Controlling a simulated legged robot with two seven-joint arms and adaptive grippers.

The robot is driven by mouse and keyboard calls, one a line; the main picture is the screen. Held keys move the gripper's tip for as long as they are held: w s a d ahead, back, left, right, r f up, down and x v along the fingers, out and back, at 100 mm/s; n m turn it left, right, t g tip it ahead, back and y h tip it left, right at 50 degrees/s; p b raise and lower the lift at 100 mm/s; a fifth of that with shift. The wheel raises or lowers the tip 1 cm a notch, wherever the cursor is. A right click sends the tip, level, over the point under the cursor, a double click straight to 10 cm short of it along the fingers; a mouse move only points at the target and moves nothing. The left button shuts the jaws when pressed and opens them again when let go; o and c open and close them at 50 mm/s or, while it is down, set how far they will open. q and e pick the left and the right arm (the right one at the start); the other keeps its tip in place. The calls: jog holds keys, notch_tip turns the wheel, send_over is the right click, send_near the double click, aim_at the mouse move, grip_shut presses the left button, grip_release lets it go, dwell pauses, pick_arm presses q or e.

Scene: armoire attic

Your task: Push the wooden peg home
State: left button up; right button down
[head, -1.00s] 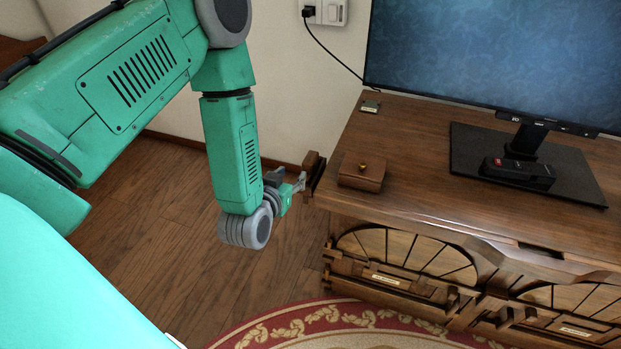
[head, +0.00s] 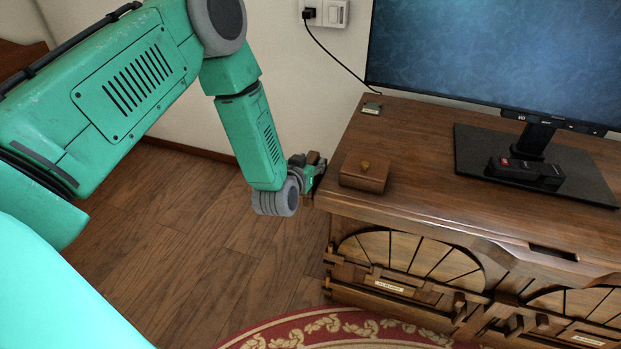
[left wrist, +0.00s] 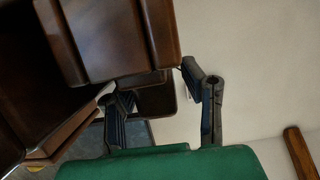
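My left gripper (head: 312,172) is at the left end of the wooden cabinet (head: 430,170), close beside a dark wooden piece (head: 313,158), which looks like the peg. The gripper partly hides this piece. In the left wrist view my left gripper (left wrist: 158,88) has its two dark fingers spread apart. A large brown wooden block (left wrist: 115,38) lies just beyond the fingertips there, and a smaller brown piece shows between them. I cannot tell whether the fingers touch the wood. My right gripper is in neither view.
A monitor (head: 490,60) on a black base (head: 590,185) stands farther right. The floor (head: 180,220) left of the cabinet is clear. A red patterned rug (head: 290,330) lies in front.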

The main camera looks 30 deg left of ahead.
pick_arm(q)
jog(key=shift+d+r, duration=0.1)
jog(key=shift+d, duration=0.1)
grip_shut()
jog(key=shift+a, duration=0.1)
